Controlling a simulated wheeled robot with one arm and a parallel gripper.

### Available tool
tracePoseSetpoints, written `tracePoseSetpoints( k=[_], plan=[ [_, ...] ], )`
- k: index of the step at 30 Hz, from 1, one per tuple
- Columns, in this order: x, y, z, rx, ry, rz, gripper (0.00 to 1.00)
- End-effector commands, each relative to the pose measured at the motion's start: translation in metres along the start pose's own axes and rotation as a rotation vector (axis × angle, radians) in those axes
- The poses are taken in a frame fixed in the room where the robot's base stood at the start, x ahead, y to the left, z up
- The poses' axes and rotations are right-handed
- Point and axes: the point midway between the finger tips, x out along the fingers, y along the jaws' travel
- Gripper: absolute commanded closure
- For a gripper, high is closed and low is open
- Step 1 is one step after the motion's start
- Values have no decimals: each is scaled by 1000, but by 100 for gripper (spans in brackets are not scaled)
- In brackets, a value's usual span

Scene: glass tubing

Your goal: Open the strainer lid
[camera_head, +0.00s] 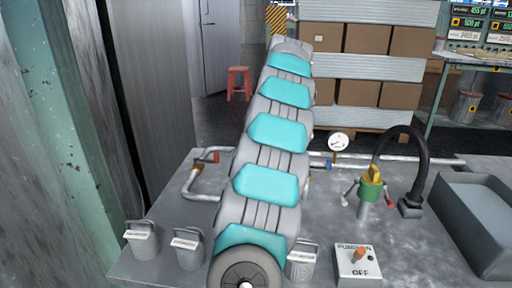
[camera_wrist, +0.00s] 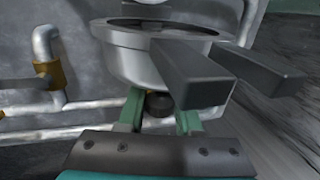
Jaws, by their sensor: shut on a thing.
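The strainer (camera_wrist: 128,62) is a grey, round, bowl-like metal body with a wide rim, in the upper middle of the wrist view. Two thick grey bars (camera_wrist: 190,78) stick out from its rim side toward the lower right. A dark round knob (camera_wrist: 159,104) shows just below the bowl. My gripper (camera_wrist: 160,116) has its two green fingers on either side of this knob, shut on it. The finger ends are partly hidden under the bowl. I cannot tell clearly where the lid meets the body. In the head view my arm hides the strainer and my gripper.
Grey pipes with a brass fitting (camera_wrist: 57,74) run left of the strainer. On the metal table (camera_head: 330,215) stand a pressure gauge (camera_head: 338,142), a green valve with yellow handle (camera_head: 370,185), a black hose (camera_head: 410,150), a switch box (camera_head: 352,268) and a grey bin (camera_head: 475,212).

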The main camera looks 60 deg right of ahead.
Motion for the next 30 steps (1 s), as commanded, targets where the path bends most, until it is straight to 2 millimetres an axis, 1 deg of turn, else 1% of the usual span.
tracePoseSetpoints(
  k=[15,16,23,30],
  plan=[
    [1,0,0,4,-11,0,100],
    [1,0,0,4,-11,0,63],
    [1,0,0,4,-11,0,37],
    [1,0,0,3,-11,0,36]
  ],
)
